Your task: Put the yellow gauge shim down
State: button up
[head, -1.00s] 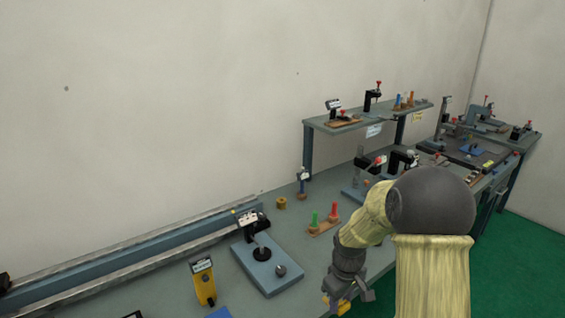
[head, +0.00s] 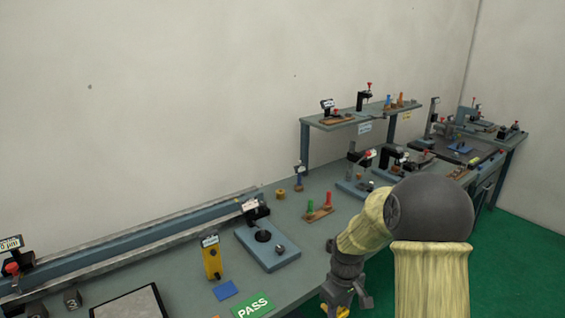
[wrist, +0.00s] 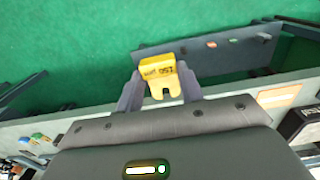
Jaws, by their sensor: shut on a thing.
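The yellow gauge shim (wrist: 159,73) is a small slotted piece with dark print, seen in the wrist view between my two jaw fingers. My gripper (wrist: 160,90) is shut on it and holds it over the green floor, just off the bench edge. In the head view a bit of yellow (head: 338,311) shows below my wrist at the bottom edge, with the jaws partly hidden. A blue pad (head: 225,290) and a green PASS plate (head: 253,306) lie on the bench to its left.
The grey bench (head: 295,287) carries a blue-based gauge stand (head: 267,248), a yellow upright block (head: 211,262) and a wooden rack with green and red pegs (head: 318,215). A long rail (head: 130,250) runs along the wall. A raised shelf (head: 345,122) stands at the back.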

jog(key=shift+s, duration=0.25)
jog(key=shift+s+f, duration=0.15)
jog(key=shift+f, duration=0.2)
jog(key=w+f+m, duration=0.3)
jog(key=f+m, duration=0.4)
jog(key=f, duration=0.5)
jog(key=shift+w, duration=0.35)
jog(key=shift+d, duration=0.15)
jog(key=s+f, duration=0.4)
jog(key=f, duration=0.1)
jog(key=shift+f, duration=0.2)
jog(key=shift+s, duration=0.1)
jog(key=shift+d, duration=0.1)
